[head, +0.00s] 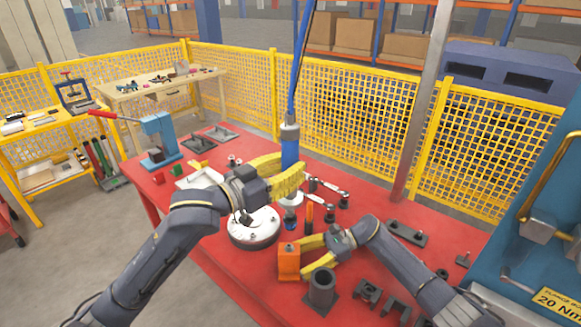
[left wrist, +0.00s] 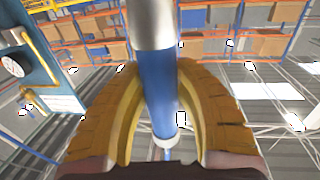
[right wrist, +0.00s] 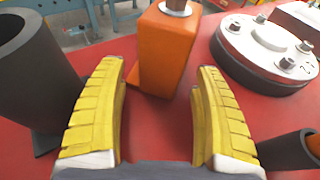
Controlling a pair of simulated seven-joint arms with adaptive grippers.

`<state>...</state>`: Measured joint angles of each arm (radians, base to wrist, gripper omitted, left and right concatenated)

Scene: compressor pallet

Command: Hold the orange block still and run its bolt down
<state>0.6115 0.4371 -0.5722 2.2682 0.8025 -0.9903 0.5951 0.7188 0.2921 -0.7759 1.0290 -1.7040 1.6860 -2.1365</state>
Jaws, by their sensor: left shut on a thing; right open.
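The orange block (head: 289,264) stands upright near the front edge of the red table. Its bolt (right wrist: 175,6) shows at the top of the block in the right wrist view, cut off by the frame. My right gripper (head: 306,256) is open beside the block; in the right wrist view the block (right wrist: 165,55) stands between and just beyond the fingertips, with gaps at both sides. My left gripper (head: 288,176) is shut around the blue hanging driver (head: 290,152), above the table behind the block. The driver's blue body (left wrist: 163,95) fills the left wrist view between the yellow fingers.
A white round flange (head: 253,228) lies left of the block. A dark grey cylinder (head: 321,288) stands close to its right. Dark brackets (head: 367,291) lie farther right, near my right arm. Small fittings (head: 327,187) and upright tools (head: 309,216) stand behind.

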